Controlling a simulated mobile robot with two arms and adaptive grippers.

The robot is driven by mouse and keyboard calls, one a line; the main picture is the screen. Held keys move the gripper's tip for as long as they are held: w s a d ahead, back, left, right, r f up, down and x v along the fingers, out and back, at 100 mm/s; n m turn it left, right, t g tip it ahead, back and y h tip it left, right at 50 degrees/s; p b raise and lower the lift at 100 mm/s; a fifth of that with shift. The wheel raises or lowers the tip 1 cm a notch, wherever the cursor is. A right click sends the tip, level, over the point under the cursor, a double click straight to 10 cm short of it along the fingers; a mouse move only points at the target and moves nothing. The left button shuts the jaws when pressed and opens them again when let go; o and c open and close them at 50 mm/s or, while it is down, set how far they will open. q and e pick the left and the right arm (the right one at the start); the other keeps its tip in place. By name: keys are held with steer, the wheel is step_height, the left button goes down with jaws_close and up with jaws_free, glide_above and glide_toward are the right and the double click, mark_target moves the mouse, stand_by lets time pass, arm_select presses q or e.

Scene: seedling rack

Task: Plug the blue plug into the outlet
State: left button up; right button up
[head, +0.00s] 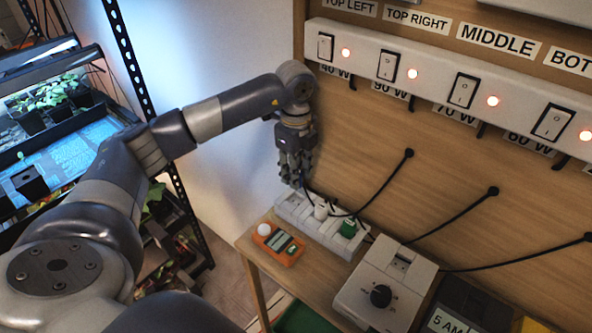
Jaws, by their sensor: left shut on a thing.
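My left gripper (295,178) points down at the left end of a white power strip (287,205) on the wooden bench. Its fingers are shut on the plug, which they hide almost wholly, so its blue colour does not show. A black cable runs from near the fingertips to the right. I cannot tell whether the plug touches the strip. A white plug (321,211) and a green plug (348,228) sit in the strip to the right of the gripper. My right gripper is not in view.
An orange meter (278,244) lies in front of the strip. A grey box with a dial (388,285) stands to the right. Black cables hang from the wooden back panel (450,165). A switch panel (440,85) with red lights is above. A seedling rack stands left.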

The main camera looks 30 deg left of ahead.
arm_select(q)
steer(key=shift+f+b, duration=2.15)
steer(key=shift+f, duration=1.05)
steer(key=o, duration=1.2)
steer(key=shift+c, duration=0.2)
steer(key=shift+r, duration=0.3)
step_height(320, 180, up, 7)
steer(key=shift+f, duration=0.1)
steer(key=shift+s, duration=0.1)
